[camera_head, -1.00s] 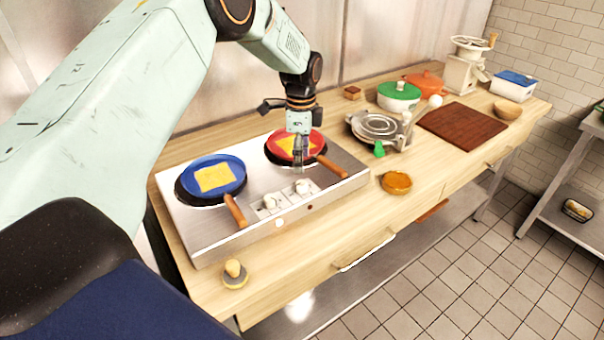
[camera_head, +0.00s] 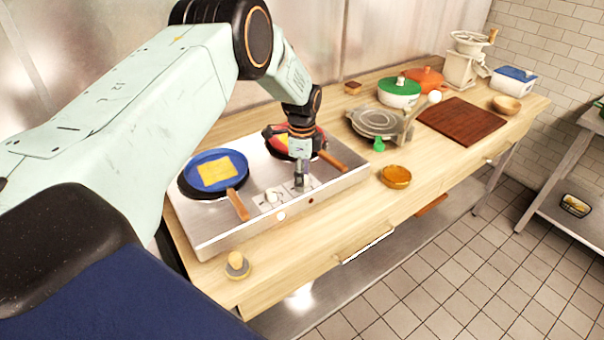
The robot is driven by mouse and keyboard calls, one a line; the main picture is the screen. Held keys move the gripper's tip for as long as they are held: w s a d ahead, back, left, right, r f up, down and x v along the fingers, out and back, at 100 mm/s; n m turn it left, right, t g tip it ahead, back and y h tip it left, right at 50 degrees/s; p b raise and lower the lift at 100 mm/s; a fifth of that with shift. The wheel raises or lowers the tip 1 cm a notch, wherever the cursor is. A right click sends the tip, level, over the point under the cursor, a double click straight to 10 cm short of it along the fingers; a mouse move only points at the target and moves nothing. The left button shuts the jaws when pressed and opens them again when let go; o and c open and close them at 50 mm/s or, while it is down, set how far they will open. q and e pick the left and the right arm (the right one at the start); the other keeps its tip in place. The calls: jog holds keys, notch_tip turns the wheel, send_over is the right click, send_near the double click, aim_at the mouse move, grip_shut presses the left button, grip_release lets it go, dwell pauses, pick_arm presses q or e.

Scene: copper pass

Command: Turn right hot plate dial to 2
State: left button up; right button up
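The steel double hot plate (camera_head: 218,233) stands on the wooden counter. Its left dial (camera_head: 272,195) is a pale knob on the front panel and is uncovered. The right dial (camera_head: 309,182) is mostly hidden behind my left gripper (camera_head: 301,184). This gripper points down, its fingertips at the right dial. I cannot tell whether the fingers are closed on the dial or just around it. The dial's number marks are too small to read. My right gripper is not in view.
A blue pan (camera_head: 203,182) and a red pan (camera_head: 277,145) sit on the burners, their wooden handles reaching towards the front. An orange dish (camera_head: 396,177) and a waffle-iron-like appliance (camera_head: 375,122) stand to the right. A small wooden-knobbed item (camera_head: 237,266) is at front left.

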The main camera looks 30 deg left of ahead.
pick_arm(q)
jog(key=shift+w+a+f, duration=0.1)
jog(key=shift+w+f, duration=0.05)
jog(key=shift+w, duration=0.05)
jog(key=c, duration=0.4)
grip_shut()
